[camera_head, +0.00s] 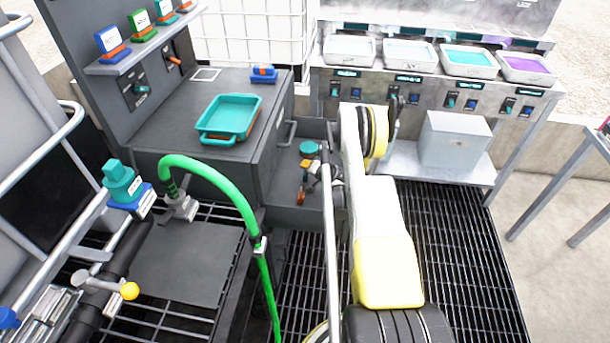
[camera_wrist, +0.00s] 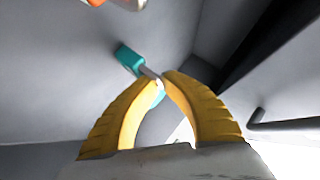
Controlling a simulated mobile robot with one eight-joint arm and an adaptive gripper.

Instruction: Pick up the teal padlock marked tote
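The teal padlock (camera_wrist: 129,58) shows in the wrist view as a small teal block with a grey bar running from it to the fingertips. More teal shows just behind and between the fingers. The yellow fingers of my gripper (camera_wrist: 162,77) lean together, their tips nearly meeting on the grey bar. Any lettering is too small to read. In the head view my gripper is largely hidden by my arm, over the open grey drawer (camera_head: 283,205). A round teal item (camera_head: 309,148) shows in that drawer; I cannot tell whether it is the same thing.
Small orange-and-black items (camera_head: 303,195) are in the drawer. A teal tray (camera_head: 229,117) sits on the grey cabinet top left of it. A green hose (camera_head: 232,190) arches nearby. A bench with several pans (camera_head: 468,62) and a grey box (camera_head: 454,140) stand at the back right.

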